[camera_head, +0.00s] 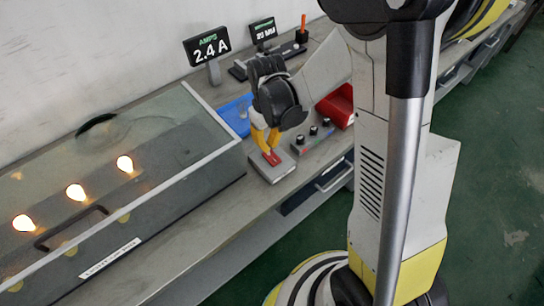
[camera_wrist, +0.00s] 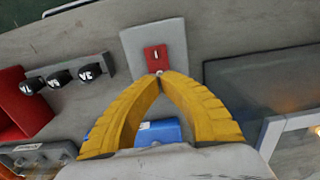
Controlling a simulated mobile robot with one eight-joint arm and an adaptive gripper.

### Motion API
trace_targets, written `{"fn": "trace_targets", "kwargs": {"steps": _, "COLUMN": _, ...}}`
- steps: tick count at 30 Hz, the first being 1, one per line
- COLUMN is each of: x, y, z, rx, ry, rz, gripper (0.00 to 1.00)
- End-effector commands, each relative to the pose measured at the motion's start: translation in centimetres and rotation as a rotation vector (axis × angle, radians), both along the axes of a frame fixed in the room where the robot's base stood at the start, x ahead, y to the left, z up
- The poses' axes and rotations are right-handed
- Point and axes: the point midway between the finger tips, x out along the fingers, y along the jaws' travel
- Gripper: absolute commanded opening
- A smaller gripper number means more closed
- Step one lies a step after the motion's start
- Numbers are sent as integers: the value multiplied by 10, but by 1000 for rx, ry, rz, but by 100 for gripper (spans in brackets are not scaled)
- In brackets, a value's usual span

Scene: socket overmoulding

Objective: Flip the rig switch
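The rig switch is a red plate (camera_head: 271,157) on a grey box (camera_head: 272,170) on the bench. In the wrist view the red plate (camera_wrist: 155,58) has a small white mark and sits on the grey box face (camera_wrist: 175,38). My gripper (camera_head: 267,146) is over the box with its yellow fingers pointing down. In the wrist view the fingertips of my gripper (camera_wrist: 161,76) meet at the red plate's near edge. A small grey tip shows there, perhaps the lever; whether the fingers pinch it I cannot tell.
Three lit bulbs (camera_head: 76,193) glow under a glass-lidded case (camera_head: 181,181) at left. A display (camera_head: 207,47) reads 2.4 A. A row of knobs (camera_head: 314,133), a red bin (camera_head: 338,105) and a blue tray (camera_head: 233,113) stand nearby.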

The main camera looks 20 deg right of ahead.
Motion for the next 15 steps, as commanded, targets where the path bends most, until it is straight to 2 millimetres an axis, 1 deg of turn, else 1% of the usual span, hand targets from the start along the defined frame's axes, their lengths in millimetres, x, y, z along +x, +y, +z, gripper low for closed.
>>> {"fn": "trace_targets", "kwargs": {"steps": 15, "x": 0, "y": 0, "z": -8, "rx": 0, "ry": 0, "rz": 0, "gripper": 0}}
